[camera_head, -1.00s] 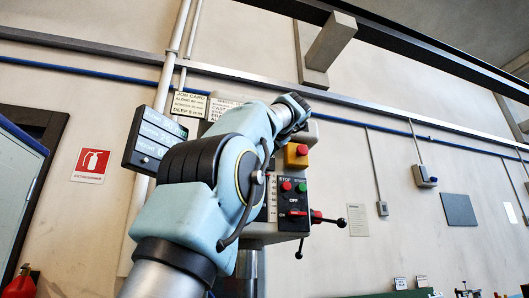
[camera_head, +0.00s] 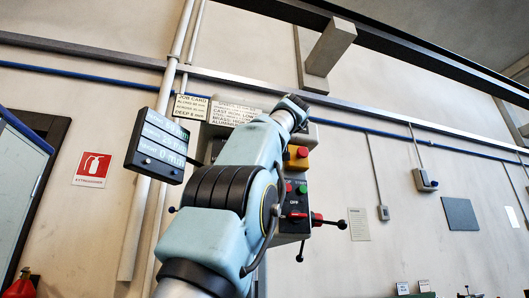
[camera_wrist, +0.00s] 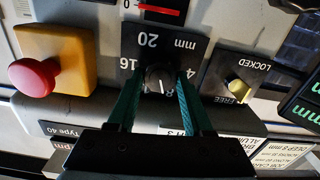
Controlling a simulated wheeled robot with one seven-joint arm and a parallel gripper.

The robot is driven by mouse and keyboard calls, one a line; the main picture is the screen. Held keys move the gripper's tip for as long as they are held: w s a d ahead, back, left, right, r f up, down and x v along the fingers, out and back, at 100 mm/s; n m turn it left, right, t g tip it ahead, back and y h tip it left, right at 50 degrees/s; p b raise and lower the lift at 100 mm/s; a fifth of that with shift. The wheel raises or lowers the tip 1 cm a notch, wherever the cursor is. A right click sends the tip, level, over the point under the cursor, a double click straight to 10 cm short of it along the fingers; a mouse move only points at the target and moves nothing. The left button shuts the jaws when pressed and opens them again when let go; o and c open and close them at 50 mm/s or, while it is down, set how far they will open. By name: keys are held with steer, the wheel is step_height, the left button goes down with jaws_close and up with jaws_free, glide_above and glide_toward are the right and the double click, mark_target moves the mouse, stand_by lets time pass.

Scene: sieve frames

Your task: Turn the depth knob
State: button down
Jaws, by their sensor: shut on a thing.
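The depth knob (camera_wrist: 158,82) is a small dark round knob with a white pointer line, on a black plate marked 4, 8, 16, 20 and mm, upside down in the wrist view. My gripper (camera_wrist: 160,77) has its two dark green fingers on either side of the knob and is shut on it. The pointer line points toward the lower edge of that view; its exact reading is hard to tell. In the head view my arm hides the knob and the fingers. A tilted display (camera_head: 157,146) there shows a bottom line that looks like 0 mm.
A red button on a yellow box (camera_wrist: 36,76) is left of the knob in the wrist view. A LOCKED/FREE switch (camera_wrist: 238,90) is to its right. In the head view a stop/start panel (camera_head: 294,206) and a lever with a black ball (camera_head: 342,224) stand beside my arm.

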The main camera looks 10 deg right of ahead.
steer(key=shift+f+n, duration=0.15)
steer(key=shift+n, duration=0.75)
steer(key=shift+c, duration=1.5)
jaws_free()
steer(key=s+d+b, duration=0.1)
steer(key=s+b, duration=0.2)
steer(key=s, duration=0.7)
steer(key=shift+s+d+b, duration=0.15)
steer(key=shift+s+b, duration=0.2)
